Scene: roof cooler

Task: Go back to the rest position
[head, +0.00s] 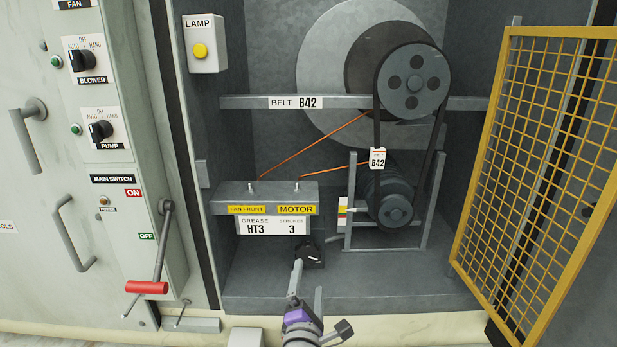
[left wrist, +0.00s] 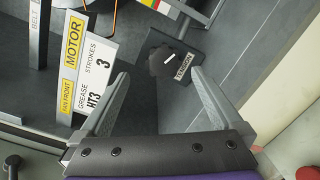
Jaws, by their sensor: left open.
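My left gripper (head: 307,281) is at the bottom centre of the head view, in front of the cooler's open compartment. In the left wrist view its two fingers (left wrist: 160,78) are spread apart with nothing held between them. A black knob (left wrist: 168,62) on a dark box marked TENSION lies beyond the fingertips; a gap seems to separate them. The same box (head: 311,254) shows just past the gripper in the head view. My right gripper is in neither view.
A yellow mesh door (head: 535,160) stands open at the right. A grease block (head: 270,198) and a motor with a belt (head: 390,205) are inside. At the left, a main switch lever with a red handle (head: 147,287) sticks out from the panel.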

